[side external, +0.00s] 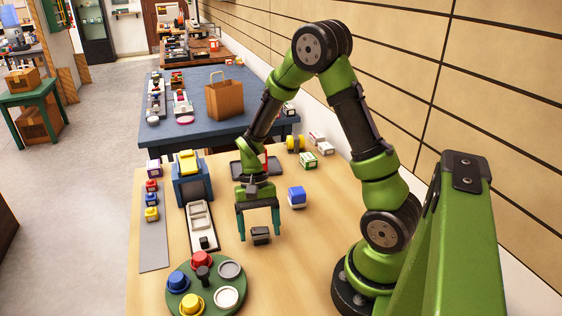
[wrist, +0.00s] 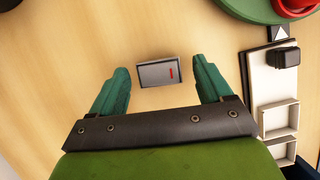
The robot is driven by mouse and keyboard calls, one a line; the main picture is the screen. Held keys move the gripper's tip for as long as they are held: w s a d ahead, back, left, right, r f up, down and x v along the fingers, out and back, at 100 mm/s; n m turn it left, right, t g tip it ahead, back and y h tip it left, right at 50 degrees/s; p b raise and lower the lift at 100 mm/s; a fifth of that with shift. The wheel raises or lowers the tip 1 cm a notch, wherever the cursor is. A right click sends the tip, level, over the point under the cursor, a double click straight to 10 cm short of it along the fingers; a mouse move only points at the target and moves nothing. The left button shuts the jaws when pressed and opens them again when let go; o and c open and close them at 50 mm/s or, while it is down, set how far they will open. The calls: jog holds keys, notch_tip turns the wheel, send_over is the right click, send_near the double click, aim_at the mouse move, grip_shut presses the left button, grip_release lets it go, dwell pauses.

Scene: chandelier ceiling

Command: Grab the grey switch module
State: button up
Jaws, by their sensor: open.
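The grey switch module (side external: 261,236) is a small dark-grey block on the wooden table, below my gripper in the side external view. In the wrist view the grey switch module (wrist: 160,72) shows a grey top with a small red mark, lying slightly tilted. My gripper (side external: 259,230) points down with its two green fingers spread. In the wrist view my gripper (wrist: 160,85) has one finger to each side of the module, with gaps on both sides. I cannot tell how high the fingertips are above the table.
A white tray (side external: 192,215) with square slots and a black block stands left of the module. A green round plate (side external: 211,308) with coloured knobs is at the front. A blue-and-white block (side external: 297,197) sits to the right. Bare wood (side external: 290,260) surrounds the module.

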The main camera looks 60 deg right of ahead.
jog(key=shift+s+a+f, duration=0.15)
jog(key=shift+a+f, duration=0.05)
jog(key=shift+f, duration=0.3)
